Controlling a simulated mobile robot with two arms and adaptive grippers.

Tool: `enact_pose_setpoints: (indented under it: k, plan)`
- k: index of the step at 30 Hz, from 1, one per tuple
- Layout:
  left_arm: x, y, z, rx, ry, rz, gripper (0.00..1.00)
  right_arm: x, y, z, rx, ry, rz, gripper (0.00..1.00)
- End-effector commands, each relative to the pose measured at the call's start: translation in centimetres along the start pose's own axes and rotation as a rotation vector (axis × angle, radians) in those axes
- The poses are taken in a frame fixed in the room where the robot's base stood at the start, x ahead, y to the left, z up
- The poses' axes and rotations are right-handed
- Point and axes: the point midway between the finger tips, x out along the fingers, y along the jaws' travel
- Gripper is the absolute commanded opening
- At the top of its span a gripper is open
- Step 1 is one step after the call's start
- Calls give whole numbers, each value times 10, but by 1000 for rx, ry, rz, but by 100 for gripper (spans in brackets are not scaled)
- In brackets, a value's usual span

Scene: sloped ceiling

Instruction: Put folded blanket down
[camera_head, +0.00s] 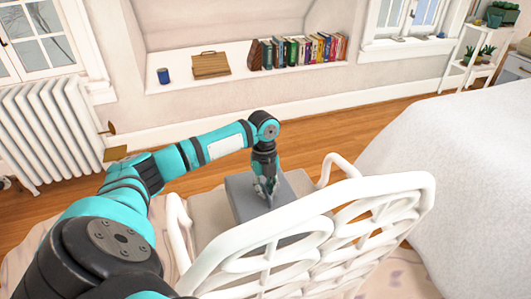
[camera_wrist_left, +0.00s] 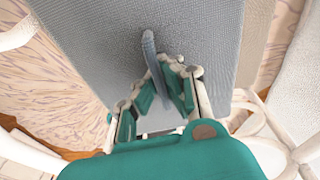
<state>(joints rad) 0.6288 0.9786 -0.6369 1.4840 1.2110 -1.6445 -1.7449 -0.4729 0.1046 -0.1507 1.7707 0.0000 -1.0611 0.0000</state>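The folded blanket (camera_head: 243,197) is a flat grey-blue slab over the seat of a white openwork seat (camera_head: 390,187). In the left wrist view the blanket (camera_wrist_left: 110,45) fills much of the picture, with a thin raised ridge standing up from it. My left gripper (camera_head: 268,188) points down at the blanket. In the left wrist view its fingertips (camera_wrist_left: 160,80) come close together on either side of the ridge and appear shut on it. I cannot tell whether the blanket rests on the seat or hangs just above. My right gripper is not in view.
The seat's high white back and side rails surround the blanket. A white-covered bed (camera_head: 460,160) stands at right. A radiator (camera_head: 45,135) is at left, and a wall niche (camera_head: 190,85) holds books (camera_head: 300,50). Wooden floor (camera_head: 345,125) is clear behind the seat.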

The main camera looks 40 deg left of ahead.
Motion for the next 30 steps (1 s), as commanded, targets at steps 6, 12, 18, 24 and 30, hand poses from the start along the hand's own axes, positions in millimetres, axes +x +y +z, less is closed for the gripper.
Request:
enact_pose_setpoints:
  k: [6, 12, 18, 24, 30]
  plan:
    - [28, -1, 4, 1, -1, -1, 0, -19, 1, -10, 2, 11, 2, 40]
    - [53, -1, 6, -1, 0, 1, 0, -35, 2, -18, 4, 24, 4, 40]
    - [70, -2, 9, 1, -2, -1, 0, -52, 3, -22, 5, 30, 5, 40]
    - [70, -2, 9, 1, -2, -2, 0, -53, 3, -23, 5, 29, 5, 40]
    - [72, -1, 9, 1, -1, 1, 8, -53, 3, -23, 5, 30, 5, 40]
